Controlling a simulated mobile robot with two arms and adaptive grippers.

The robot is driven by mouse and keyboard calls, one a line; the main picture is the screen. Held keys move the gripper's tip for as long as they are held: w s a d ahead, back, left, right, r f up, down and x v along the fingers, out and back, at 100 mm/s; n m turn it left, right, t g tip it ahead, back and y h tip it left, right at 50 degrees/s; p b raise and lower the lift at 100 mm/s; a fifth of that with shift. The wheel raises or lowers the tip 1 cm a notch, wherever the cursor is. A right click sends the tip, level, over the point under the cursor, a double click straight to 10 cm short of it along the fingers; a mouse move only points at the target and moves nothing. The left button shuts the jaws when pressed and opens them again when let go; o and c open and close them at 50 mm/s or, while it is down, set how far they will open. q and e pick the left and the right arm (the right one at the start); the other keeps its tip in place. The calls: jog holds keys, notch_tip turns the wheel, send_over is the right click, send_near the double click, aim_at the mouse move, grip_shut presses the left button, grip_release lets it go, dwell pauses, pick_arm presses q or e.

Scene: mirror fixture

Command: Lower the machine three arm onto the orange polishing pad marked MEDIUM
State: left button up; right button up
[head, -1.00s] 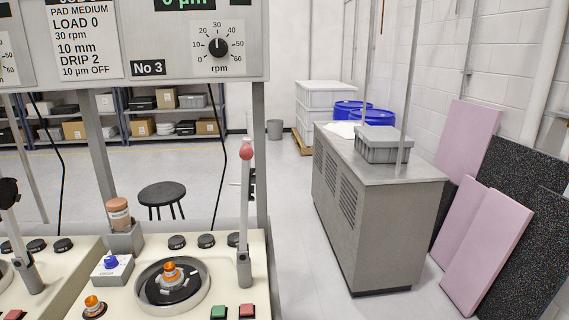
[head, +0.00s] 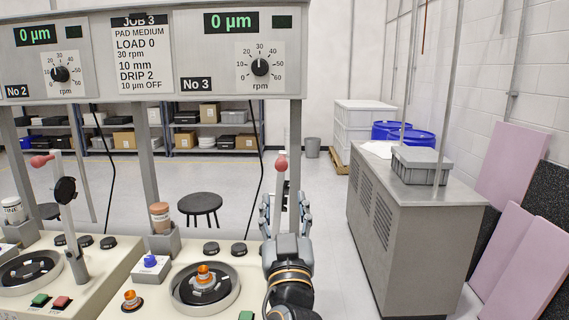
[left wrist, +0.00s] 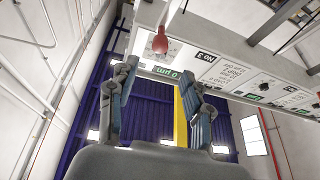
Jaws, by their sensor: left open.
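The machine three arm is a grey upright lever with a red ball knob (head: 281,162), standing at the right end of the machine under the No 3 panel (head: 245,55). My left gripper (head: 286,202) is open, fingers pointing up, just below the knob and in front of the lever. I cannot tell whether it touches the lever. In the left wrist view the knob (left wrist: 160,42) shows beyond and between the spread fingers (left wrist: 157,88). Machine three's round plate (head: 205,290) holds a dark disc with an orange-topped piece (head: 203,273). No orange pad marked MEDIUM is readable. My right gripper is not in view.
Machine two's lever with a red knob (head: 42,160) stands tilted at left. A grey cabinet (head: 400,240) stands right, across a floor gap.

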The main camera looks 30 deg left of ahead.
aim_at(282, 168)
pick_arm(q)
jog(key=p+x, duration=0.4)
jog(key=x, duration=0.6)
jog(key=shift+w+r, duration=0.15)
jog(key=shift+p+x, duration=0.35)
jog(key=shift+x, duration=0.45)
jog(key=shift+a, duration=0.1)
